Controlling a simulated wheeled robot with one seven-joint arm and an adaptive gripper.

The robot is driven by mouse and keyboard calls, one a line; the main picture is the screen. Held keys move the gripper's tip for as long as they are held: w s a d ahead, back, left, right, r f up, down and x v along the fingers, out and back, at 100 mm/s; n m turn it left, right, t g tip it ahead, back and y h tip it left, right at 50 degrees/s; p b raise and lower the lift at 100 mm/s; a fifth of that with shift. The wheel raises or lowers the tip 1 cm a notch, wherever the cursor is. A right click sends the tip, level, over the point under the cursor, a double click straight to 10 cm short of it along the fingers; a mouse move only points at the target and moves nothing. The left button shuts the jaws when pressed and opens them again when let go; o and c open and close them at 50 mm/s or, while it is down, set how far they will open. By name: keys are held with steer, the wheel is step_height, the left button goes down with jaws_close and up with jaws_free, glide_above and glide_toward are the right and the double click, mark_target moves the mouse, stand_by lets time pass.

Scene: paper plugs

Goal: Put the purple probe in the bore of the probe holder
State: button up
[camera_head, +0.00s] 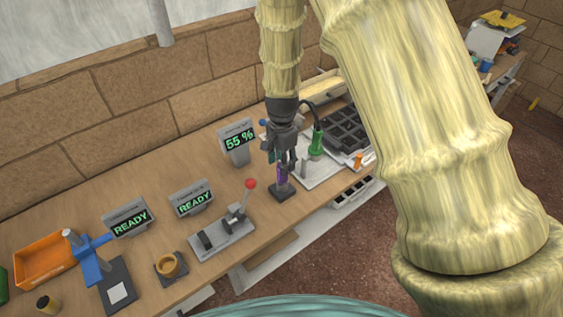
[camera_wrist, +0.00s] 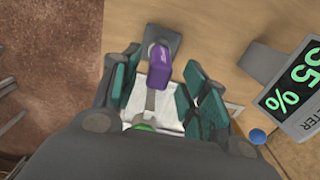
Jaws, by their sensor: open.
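The purple probe (camera_head: 282,174) stands roughly upright over a small dark square base (camera_head: 282,193), seemingly the probe holder, near the bench's front edge. In the wrist view the probe (camera_wrist: 158,66) shows just beyond and between the finger pads, with the dark base (camera_wrist: 165,38) behind it. My gripper (camera_head: 283,160) is open and comes down from above, its fingertips close around the probe's upper part. In the wrist view there is a gap between the open pads (camera_wrist: 160,92). How deep the probe sits in the bore is hidden.
A display reading 55 % (camera_head: 238,141) stands behind the probe. A lever press with a red knob (camera_head: 250,184) is to the left. A green tool (camera_head: 316,143) and a dark compartment tray (camera_head: 345,130) are to the right. Two READY displays, an orange bin (camera_head: 45,258) and a cup stand farther left.

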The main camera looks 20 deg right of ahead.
step_height(320, 180, up, 12)
steer(key=b, duration=0.3)
steer(key=shift+f, duration=0.2)
stand_by(0.4)
